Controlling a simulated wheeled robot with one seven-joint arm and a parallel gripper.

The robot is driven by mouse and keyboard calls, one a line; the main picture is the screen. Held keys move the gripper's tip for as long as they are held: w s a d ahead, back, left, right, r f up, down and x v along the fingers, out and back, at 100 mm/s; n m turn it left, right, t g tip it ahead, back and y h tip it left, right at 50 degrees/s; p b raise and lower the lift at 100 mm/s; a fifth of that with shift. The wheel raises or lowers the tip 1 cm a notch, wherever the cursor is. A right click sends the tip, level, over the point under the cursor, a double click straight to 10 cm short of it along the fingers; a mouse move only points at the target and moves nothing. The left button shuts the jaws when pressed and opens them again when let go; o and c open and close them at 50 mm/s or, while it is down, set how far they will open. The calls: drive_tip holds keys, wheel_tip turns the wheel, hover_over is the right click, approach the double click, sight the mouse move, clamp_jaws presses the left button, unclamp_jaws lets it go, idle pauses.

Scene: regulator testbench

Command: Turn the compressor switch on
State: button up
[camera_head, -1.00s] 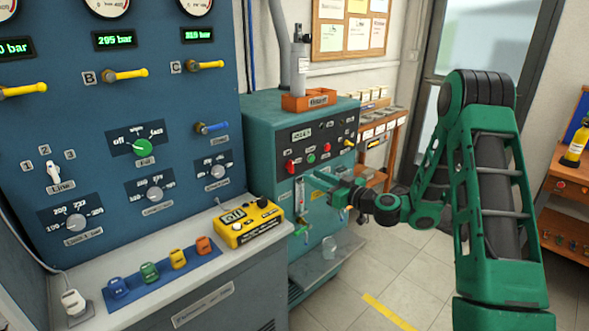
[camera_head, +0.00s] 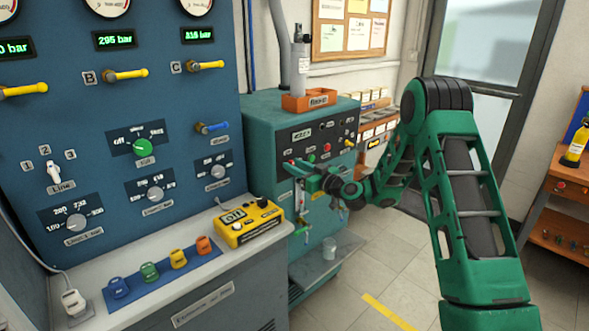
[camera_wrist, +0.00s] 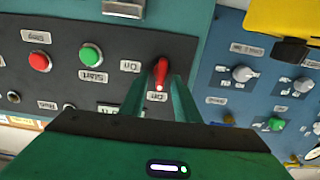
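The compressor is a teal cabinet (camera_head: 262,125) with a dark control panel, right of the blue bench. In the wrist view, which is upside down, its red switch (camera_wrist: 161,72) has a pale dot at the end by the "Off" label; an "On" label (camera_wrist: 130,66) is at its left. My gripper (camera_wrist: 160,82) is open, with one finger on each side of the switch and small gaps visible. Whether either finger touches it I cannot tell. In the head view my gripper (camera_head: 296,168) is at the panel's left end and mostly hides the switch.
Red (camera_wrist: 40,61) and green (camera_wrist: 91,55) buttons share the panel. An orange tray (camera_head: 309,101) stands on the cabinet. A yellow box (camera_head: 249,222) sits on the bench ledge to the left. A clear cup (camera_head: 329,247) stands on the low shelf. The floor is open to the right.

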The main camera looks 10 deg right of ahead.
clamp_jaws()
drive_tip(key=shift+w+m, duration=0.1)
drive_tip(key=shift+m, duration=0.2)
drive_tip(key=m, duration=0.5)
drive_tip(key=d+f+m, duration=0.1)
drive_tip(key=m, duration=1.1)
drive_tip(key=shift+w+d+f, duration=0.2)
drive_tip(key=shift+w, duration=0.1)
drive_tip(key=shift+m, duration=0.3)
idle(0.3)
